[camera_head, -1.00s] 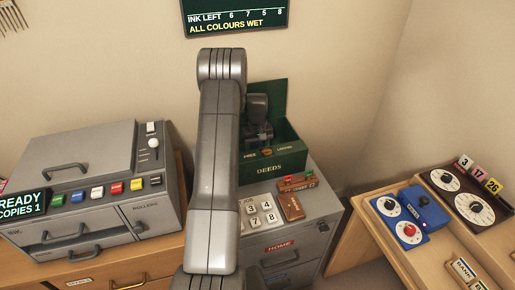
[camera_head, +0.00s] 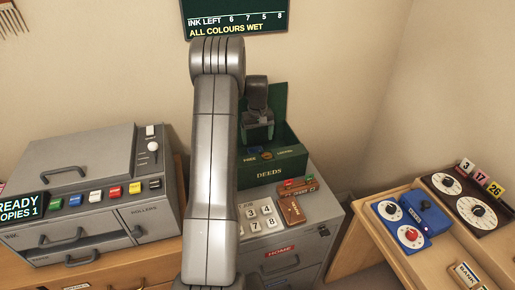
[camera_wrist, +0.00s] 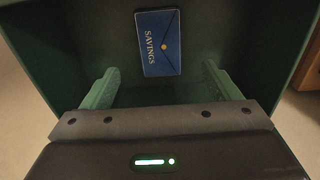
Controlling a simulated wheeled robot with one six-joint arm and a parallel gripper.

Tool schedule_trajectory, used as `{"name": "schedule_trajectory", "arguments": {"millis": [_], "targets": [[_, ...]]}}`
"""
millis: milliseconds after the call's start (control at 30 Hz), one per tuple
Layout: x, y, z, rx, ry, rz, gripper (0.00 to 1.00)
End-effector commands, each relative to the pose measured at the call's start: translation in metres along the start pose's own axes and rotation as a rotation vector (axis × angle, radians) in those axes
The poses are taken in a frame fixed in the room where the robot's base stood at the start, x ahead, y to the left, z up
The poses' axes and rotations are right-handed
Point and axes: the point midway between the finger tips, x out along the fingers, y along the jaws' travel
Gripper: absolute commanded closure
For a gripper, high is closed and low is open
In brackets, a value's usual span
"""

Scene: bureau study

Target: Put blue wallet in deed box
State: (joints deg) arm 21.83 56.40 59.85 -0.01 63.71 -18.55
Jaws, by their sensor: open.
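The deed box (camera_head: 272,174) is a dark green open box marked DEEDS, on top of the grey cabinet, with its lid raised at the back. My gripper (camera_head: 257,135) is over the box opening in the head view. In the wrist view, the blue wallet (camera_wrist: 157,58), marked SAVINGS with a gold dot, lies inside the green box (camera_wrist: 75,45). My gripper (camera_wrist: 160,82) is open, its two green-tinted fingers apart with nothing between them, and the wallet is beyond them.
The grey cabinet (camera_head: 300,228) carries number keys and a brown block with red and green buttons. A grey copier (camera_head: 85,190) stands left of my arm. At right, a wooden drawer (camera_head: 385,245) holds a blue device with dials (camera_head: 410,222). Wall stands behind the box.

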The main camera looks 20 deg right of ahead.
Motion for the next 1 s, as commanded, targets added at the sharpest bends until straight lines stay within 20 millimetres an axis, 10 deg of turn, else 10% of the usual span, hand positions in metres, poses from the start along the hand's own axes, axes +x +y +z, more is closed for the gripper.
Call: {"name": "schedule_trajectory", "arguments": {"millis": [300,1000], "targets": [[-0.036,0.000,0.000,0.000,0.000,0.000,0.17],[-0.037,0.000,0.000,0.000,-0.001,0.000,0.17]]}}
